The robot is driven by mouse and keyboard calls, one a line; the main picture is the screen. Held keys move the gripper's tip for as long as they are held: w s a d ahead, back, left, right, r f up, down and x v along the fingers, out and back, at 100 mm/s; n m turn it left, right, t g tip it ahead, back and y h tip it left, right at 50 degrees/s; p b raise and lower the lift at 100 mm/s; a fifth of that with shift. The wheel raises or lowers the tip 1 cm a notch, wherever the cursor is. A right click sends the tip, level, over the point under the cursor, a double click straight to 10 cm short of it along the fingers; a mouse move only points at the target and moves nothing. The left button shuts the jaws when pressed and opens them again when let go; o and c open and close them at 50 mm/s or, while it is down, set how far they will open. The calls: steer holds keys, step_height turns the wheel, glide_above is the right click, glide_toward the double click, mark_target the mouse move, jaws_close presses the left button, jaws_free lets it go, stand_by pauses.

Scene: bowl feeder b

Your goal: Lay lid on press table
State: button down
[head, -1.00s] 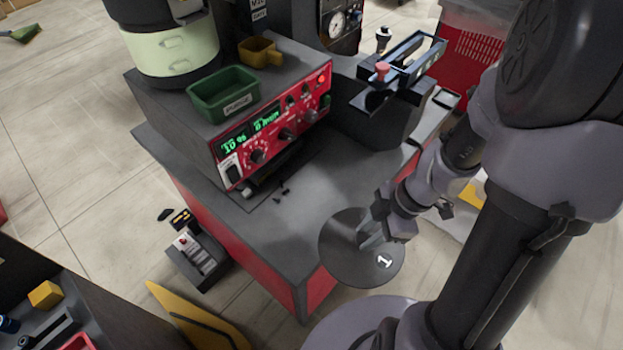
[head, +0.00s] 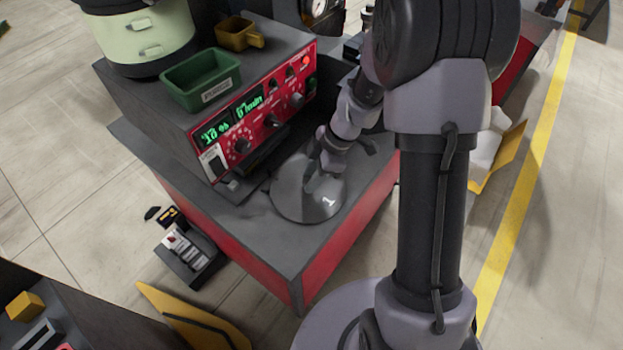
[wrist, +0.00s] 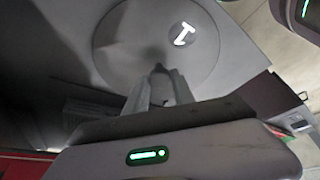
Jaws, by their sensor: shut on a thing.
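The lid (head: 290,200) is a round dark grey disc marked with a white "1". My gripper (head: 322,180) is shut on it near its middle. In the head view the lid is over the bare top of the press table (head: 270,240), in front of the red control panel. I cannot tell whether it touches the tabletop. In the wrist view the lid (wrist: 125,40) fills the upper middle beyond the fingers, and my gripper (wrist: 158,85) is closed at its centre.
The red control unit (head: 250,125) stands behind the lid, with a green bin (head: 201,80) and a yellow scoop (head: 238,35) on top. A yellow floor piece (head: 190,315) and a grey box (head: 188,252) lie left of the table. The front corner of the tabletop is clear.

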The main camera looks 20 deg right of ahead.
steer(key=shift+r, duration=0.1)
steer(key=c, duration=1.1)
jaws_free()
steer(key=shift+o, duration=0.2)
